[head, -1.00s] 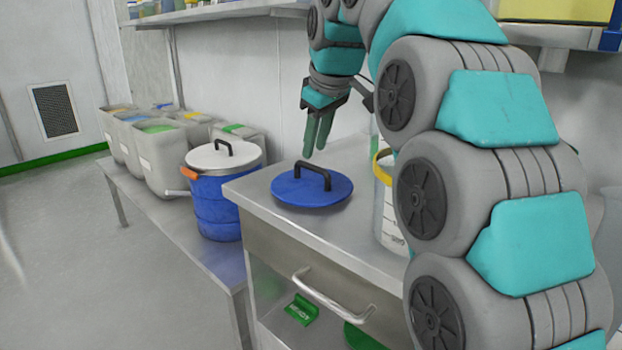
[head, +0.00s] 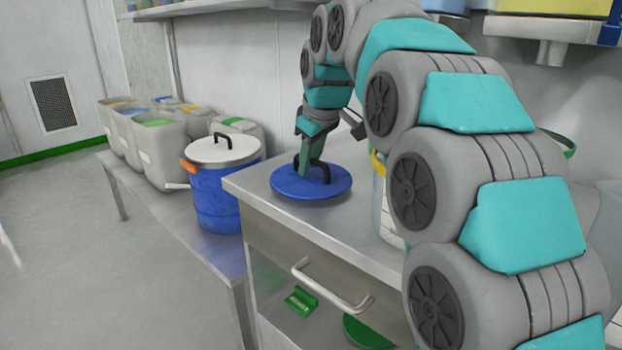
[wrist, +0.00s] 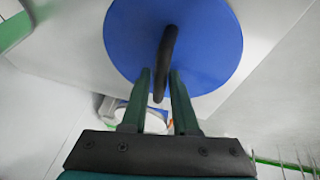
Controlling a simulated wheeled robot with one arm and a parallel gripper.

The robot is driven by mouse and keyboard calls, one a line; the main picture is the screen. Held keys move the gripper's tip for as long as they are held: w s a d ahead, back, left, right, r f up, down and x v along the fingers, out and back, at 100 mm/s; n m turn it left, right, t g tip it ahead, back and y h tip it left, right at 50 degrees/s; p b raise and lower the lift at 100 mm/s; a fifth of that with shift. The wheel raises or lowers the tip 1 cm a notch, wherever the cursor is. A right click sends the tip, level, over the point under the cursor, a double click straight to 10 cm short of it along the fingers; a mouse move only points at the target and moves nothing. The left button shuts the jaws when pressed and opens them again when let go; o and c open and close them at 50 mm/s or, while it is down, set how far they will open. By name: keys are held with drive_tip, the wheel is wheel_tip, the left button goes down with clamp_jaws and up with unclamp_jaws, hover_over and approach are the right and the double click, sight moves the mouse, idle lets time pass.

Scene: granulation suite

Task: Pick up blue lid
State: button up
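The blue lid (head: 290,187) is a flat round disc with a black arched handle (head: 325,171). It lies on the steel counter near its left edge. My gripper (head: 310,165) has come down over the lid, with its green fingers at the handle. In the wrist view the blue lid (wrist: 205,40) fills the upper middle. The fingers of my gripper (wrist: 160,78) are apart there, one on each side of the black handle (wrist: 165,60), with gaps showing. The head view partly hides the far finger.
A blue drum with a white lid (head: 222,150) stands on the lower bench at left, beside several bins (head: 160,140). The counter (head: 330,225) has a drawer handle (head: 330,288) in front. A yellow-rimmed container (head: 380,165) stands right of the lid, partly behind my arm.

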clamp_jaws()
drive_tip(key=shift+r, duration=0.1)
idle(0.4)
wheel_tip(320, 180, up, 7)
drive_tip(key=shift+w+f, duration=0.1)
drive_tip(key=shift+f, duration=0.05)
drive_tip(key=shift+r+p, duration=0.5)
drive_tip(key=shift+r, duration=1.1)
